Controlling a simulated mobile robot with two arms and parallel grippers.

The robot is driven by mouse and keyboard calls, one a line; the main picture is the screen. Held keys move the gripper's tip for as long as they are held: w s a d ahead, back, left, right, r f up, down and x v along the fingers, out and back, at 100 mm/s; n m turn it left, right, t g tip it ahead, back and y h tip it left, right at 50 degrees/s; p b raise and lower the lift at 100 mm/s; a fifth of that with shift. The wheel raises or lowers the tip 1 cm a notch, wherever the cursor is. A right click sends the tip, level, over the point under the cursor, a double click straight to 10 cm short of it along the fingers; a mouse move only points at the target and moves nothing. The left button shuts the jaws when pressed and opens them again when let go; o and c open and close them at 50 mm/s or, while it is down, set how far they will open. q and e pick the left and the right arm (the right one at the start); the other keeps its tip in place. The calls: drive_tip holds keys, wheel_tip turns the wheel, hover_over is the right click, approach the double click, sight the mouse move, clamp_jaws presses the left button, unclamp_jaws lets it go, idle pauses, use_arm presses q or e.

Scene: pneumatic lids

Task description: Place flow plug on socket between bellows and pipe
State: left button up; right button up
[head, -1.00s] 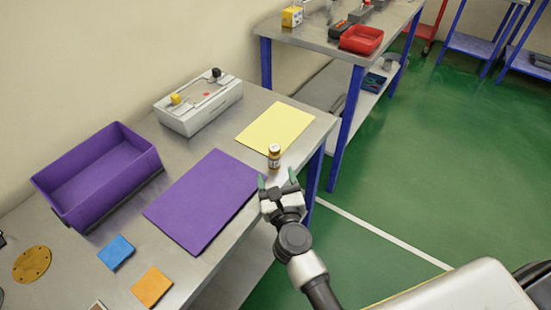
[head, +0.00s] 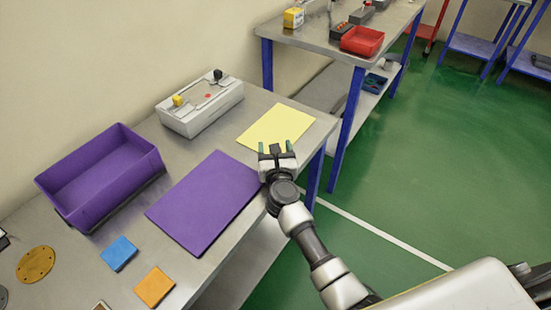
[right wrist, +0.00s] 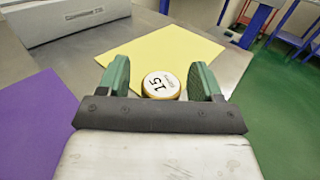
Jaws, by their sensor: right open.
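The flow plug (right wrist: 161,85), a small round piece with a white top marked 15 and a gold rim, stands between the green fingers of my right gripper (right wrist: 160,80) in the right wrist view. The fingers are open, with a gap visible on each side of it. In the head view my right gripper (head: 276,149) is at the front edge of the yellow mat and hides the plug. The white-grey unit (head: 205,112) at the back of the table has a yellow part, a black knob and a red spot between them. My left gripper is out of view.
A yellow mat (head: 275,125) and a purple mat (head: 205,200) lie on the metal table. A purple bin (head: 100,185), a blue square (head: 119,253), an orange square (head: 155,287) and a gold disc (head: 35,265) are to the left. A second table (head: 320,38) stands behind.

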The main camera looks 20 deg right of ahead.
drive_tip(key=c, duration=1)
drive_tip(key=shift+w+r, duration=0.1)
drive_tip(key=shift+c, duration=1)
